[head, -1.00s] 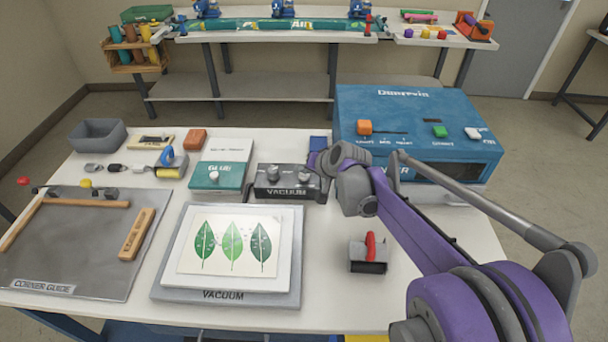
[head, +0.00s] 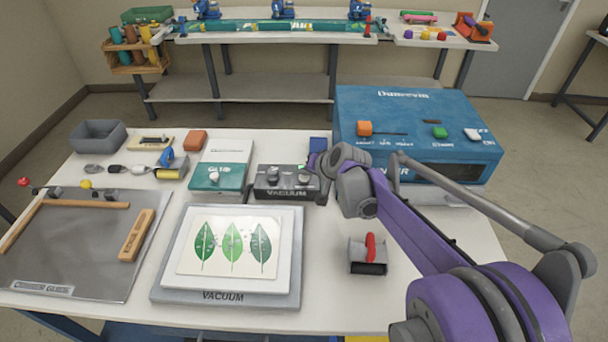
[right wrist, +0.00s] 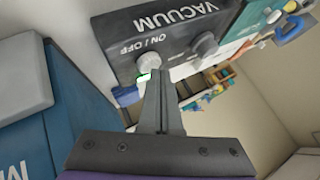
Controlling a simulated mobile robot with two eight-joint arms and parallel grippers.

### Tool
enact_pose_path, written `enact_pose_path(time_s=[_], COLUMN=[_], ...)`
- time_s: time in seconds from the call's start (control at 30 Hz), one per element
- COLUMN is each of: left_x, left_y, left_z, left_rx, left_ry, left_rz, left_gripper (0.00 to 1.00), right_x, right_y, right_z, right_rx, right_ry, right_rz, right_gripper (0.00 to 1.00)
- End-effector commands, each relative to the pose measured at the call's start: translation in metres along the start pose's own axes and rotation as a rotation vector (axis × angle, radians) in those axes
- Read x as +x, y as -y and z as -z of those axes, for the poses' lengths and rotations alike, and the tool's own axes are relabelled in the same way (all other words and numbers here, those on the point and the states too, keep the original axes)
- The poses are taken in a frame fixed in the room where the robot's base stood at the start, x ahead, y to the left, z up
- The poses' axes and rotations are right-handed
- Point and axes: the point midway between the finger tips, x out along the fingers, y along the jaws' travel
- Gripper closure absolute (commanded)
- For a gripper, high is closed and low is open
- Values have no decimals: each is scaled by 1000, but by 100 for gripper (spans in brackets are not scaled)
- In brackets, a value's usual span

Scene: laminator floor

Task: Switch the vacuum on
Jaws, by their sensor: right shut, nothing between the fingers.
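The dark vacuum control box (head: 287,194), lettered VACUUM, stands behind the grey vacuum plate (head: 170,283). It also shows tilted in the right wrist view (right wrist: 175,38). The ON / OFF knob (right wrist: 149,62) is there, with a bright green spot (right wrist: 144,76) beside it. A second round knob (right wrist: 204,44) sits farther along the box. My right gripper (right wrist: 160,75) is shut and empty, its tips close to the ON / OFF knob and green spot; I cannot tell whether they touch. In the head view my right gripper (head: 319,178) is at the box's right end.
A blue machine (head: 420,120) stands close behind and right of my right arm. A red-handled roller (head: 369,255) lies below that arm. A white sheet with leaf prints (head: 232,246) lies on the plate.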

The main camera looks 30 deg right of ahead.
Motion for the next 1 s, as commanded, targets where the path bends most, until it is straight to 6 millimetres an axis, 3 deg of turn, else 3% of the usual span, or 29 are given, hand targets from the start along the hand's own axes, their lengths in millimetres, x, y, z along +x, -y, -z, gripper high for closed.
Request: enact_pose_path(time_s=[0.57,1.0], left_x=[-10,-38], left_y=[0,0], left_z=[7,32], left_rx=[0,0], left_ry=[-5,-23], left_rz=[0,0], left_gripper=[50,50], right_x=[-10,-40], right_y=[7,30], right_z=[7,30], right_rx=[0,0], right_ry=[-1,-3], right_rz=[0,2], right_gripper=[100,100])
